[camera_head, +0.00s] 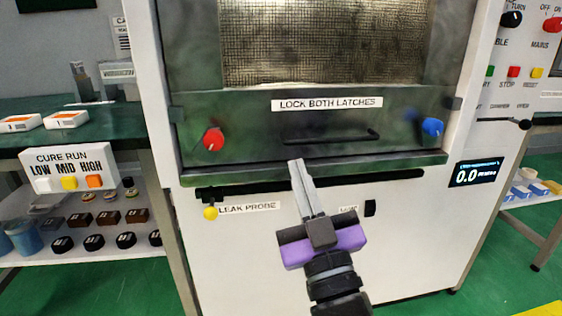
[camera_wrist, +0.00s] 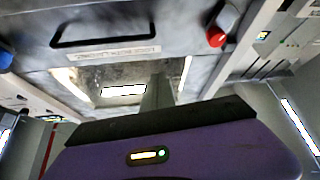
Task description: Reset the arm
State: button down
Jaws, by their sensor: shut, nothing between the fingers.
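My gripper (camera_head: 296,162) is in front of the microwave generator's door (camera_head: 385,165), below the black door handle (camera_head: 325,137). Its two fingers are together and hold nothing. In the head view they point up and away, and I cannot tell whether they touch the door's lower edge. In the wrist view the closed fingers (camera_wrist: 157,90) stick up past my purple gripper body, with the handle (camera_wrist: 103,25) above them to the left. A red knob (camera_head: 213,139) is left of the handle and a blue knob (camera_head: 432,127) is right of it.
A yellow knob (camera_head: 210,213) marked leak probe is on the lower front. A button box (camera_head: 68,169) and a shelf of small items (camera_head: 100,245) stand at the left. A switch panel and a display (camera_head: 476,173) reading 0.0 are at the right. Green floor shows both sides.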

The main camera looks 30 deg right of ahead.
jog(key=s+a+f+n+g+y, duration=0.1)
jog(key=s+a+f+y, duration=0.15)
jog(key=s+f, duration=0.5)
jog(key=s+a+f+n+g+y, duration=0.1)
jog(key=s+a+f+n+y, duration=0.1)
jog(key=s+f+y, duration=0.5)
jog(key=s+d+f+m+g+h, duration=0.1)
jog(key=s+f+m+g+h, duration=0.15)
jog(key=s+f, duration=0.6)
jog(key=s+d+f+m+g+h, duration=0.15)
jog(key=s+f+g, duration=0.35)
jog(key=s, duration=0.6)
notch_tip(320, 180, up, 34)
jog(key=p, duration=3.4)
jog(key=shift+w+a+f+n+t+p, duration=0.15)
jog(key=shift+w+a+n+t+p, duration=0.25)
jog(key=shift+t, duration=0.05)
jog(key=shift+h, duration=0.25)
